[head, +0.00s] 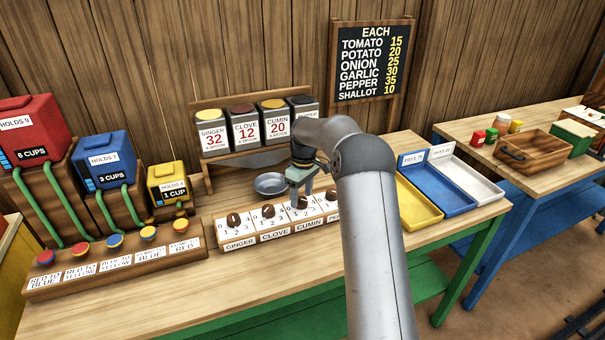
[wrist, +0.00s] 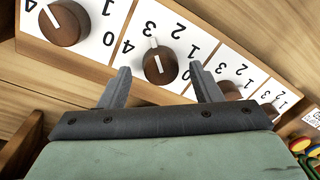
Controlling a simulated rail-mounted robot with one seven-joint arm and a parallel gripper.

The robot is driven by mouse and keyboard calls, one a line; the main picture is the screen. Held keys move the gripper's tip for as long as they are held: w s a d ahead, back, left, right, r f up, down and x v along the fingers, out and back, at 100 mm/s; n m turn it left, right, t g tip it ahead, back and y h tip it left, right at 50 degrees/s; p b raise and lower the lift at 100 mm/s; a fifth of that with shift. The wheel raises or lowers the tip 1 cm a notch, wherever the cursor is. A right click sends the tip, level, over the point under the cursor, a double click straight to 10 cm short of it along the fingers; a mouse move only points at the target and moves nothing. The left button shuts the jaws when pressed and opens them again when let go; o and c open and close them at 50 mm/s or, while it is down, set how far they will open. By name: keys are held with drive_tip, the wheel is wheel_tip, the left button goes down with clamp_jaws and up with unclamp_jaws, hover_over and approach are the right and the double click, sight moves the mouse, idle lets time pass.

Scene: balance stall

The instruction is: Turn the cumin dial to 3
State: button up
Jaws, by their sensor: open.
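The cumin dial (head: 302,204) is a round brown knob on a white numbered plate, third from the left on the wooden dial panel in the head view. Its CUMIN label (head: 309,225) is below it. My gripper (head: 298,196) is just above this dial. In the wrist view, the figures are upside down and the cumin dial (wrist: 160,67) shows between the open fingertips (wrist: 160,75). The fingers look to be on either side of it; I cannot tell whether they touch. Its white mark appears to point near the 3.
The clove dial (head: 268,211) and ginger dial (head: 234,219) stand to the left. The pepper dial (wrist: 64,23) is beside cumin in the wrist view. A metal bowl (head: 271,184) lies behind the panel. Spice canisters (head: 243,128) stand on a rack behind.

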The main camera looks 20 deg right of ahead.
sight(304, 197)
wheel_tip(304, 197, up, 16)
drive_tip(key=d, duration=0.1)
drive_tip(key=shift+w+r, duration=0.25)
drive_tip(key=shift+w, duration=0.1)
drive_tip(key=s+a+r+m+h, duration=0.1)
drive_tip(key=s+a, duration=0.4)
drive_tip(key=s, duration=0.3)
drive_tip(key=s+a+r+m, duration=0.2)
drive_tip(key=s+a, duration=0.2)
drive_tip(key=s, duration=0.4)
drive_tip(key=s+a+f+m, duration=0.1)
drive_tip(key=s+f, duration=0.2)
drive_tip(key=s, duration=0.5)
drive_tip(key=s+a+f+m, duration=0.1)
drive_tip(key=s+f, duration=0.3)
drive_tip(key=s, duration=0.5)
drive_tip(key=s+a+f+m+t, duration=0.1)
drive_tip(key=s+f+m, duration=0.1)
drive_tip(key=s, duration=0.7)
drive_tip(key=shift+f, duration=0.85)
